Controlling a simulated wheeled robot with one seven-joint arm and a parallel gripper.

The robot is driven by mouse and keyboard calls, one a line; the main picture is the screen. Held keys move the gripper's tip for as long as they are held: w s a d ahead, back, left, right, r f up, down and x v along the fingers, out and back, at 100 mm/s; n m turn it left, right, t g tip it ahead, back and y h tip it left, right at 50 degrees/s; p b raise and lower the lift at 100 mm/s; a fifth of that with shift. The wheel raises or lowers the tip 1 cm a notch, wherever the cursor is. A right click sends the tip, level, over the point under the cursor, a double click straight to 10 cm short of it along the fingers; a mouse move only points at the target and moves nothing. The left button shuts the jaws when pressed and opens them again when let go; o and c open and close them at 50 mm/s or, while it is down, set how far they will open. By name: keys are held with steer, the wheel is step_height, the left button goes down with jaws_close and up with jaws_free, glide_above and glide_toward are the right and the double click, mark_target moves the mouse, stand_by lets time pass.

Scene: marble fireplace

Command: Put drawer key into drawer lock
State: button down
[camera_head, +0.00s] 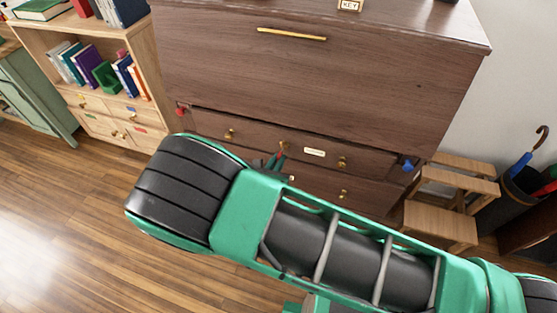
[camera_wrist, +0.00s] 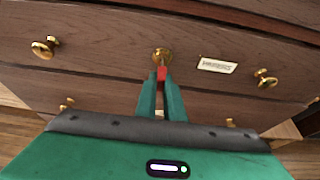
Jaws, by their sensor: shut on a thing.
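A red key (camera_wrist: 162,73) sits between the tips of my gripper (camera_wrist: 162,84) in the wrist view. My gripper is shut on it. The far end of the key overlaps the round brass drawer lock (camera_wrist: 162,54) on the drawer front (camera_wrist: 110,46). I cannot tell whether the key's tip is inside the lock or just in front of it. In the head view, my gripper (camera_head: 276,160) reaches to the drawer front just below the lock (camera_head: 283,145). My arm hides part of the lower drawers there.
Brass knobs (camera_wrist: 45,48) and a white label (camera_wrist: 217,65) flank the lock on the dresser (camera_head: 310,80). A small wooden step stool (camera_head: 440,222) and an umbrella stand (camera_head: 505,195) are on the right. A bookshelf (camera_head: 60,28) is on the left. The left floor is clear.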

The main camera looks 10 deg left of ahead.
steer(key=shift+w, duration=0.4)
stand_by(0.9)
stand_by(0.4)
